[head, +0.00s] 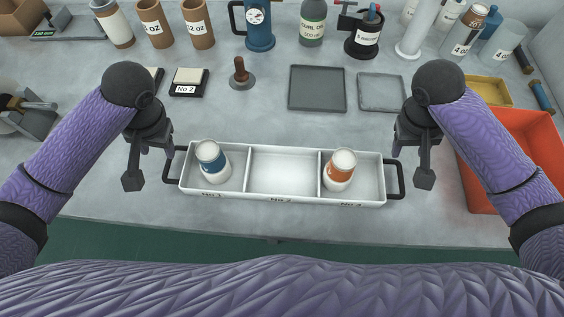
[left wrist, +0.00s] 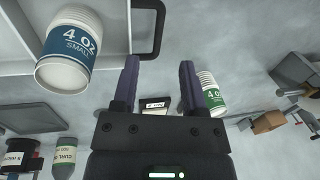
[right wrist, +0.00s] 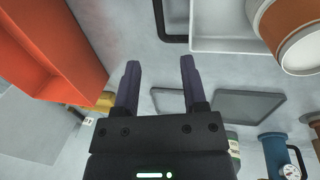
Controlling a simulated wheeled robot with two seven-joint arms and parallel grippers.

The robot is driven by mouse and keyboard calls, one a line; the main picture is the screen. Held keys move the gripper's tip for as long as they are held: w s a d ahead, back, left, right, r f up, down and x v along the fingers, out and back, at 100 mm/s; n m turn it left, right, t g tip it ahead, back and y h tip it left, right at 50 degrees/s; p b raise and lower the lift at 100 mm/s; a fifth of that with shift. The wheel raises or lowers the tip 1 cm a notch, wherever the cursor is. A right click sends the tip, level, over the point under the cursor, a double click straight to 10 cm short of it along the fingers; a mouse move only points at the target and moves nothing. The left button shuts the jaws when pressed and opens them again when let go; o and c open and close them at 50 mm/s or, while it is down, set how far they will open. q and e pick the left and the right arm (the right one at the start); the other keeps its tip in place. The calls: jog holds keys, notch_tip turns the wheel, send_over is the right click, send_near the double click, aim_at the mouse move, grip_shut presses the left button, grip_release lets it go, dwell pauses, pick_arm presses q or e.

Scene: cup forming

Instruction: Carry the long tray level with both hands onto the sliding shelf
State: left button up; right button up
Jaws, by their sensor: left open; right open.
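The long white tray (head: 283,198) lies level on the near part of the table, with three compartments and a dark handle at each end. A blue-banded cup (head: 211,160) stands in the left compartment and an orange-banded cup (head: 340,170) in the right one; the middle one is empty. My left gripper (head: 152,165) is open beside the left handle (head: 170,165), apart from it. The left wrist view shows that handle (left wrist: 160,28) beyond the fingertips. My right gripper (head: 410,165) is open beside the right handle (head: 400,180), also apart. I cannot identify a sliding shelf.
An orange bin (head: 520,150) stands right of my right gripper. Two flat grey plates (head: 317,88) (head: 382,93) and a wooden-handled stamp (head: 240,75) lie behind the tray. Cups, bottles and a blue jug (head: 260,28) line the back. The table's front edge is close to the tray.

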aim_at(166, 169)
pick_arm(q)
jog(key=f, duration=0.3)
jog(key=a+f, duration=0.1)
jog(key=f, duration=0.2)
jog(key=a+f, duration=0.1)
jog(key=f, duration=0.3)
pick_arm(e)
jog(key=f, duration=0.3)
jog(key=d+f, duration=0.1)
jog(key=f, duration=0.2)
jog(key=d+f, duration=0.1)
jog(key=f, duration=0.2)
jog(key=shift+f, duration=0.4)
pick_arm(q)
jog(key=shift+w, duration=0.1)
jog(key=shift+r, duration=0.1)
grip_shut()
pick_arm(e)
grip_shut()
jog(key=shift+r, duration=0.1)
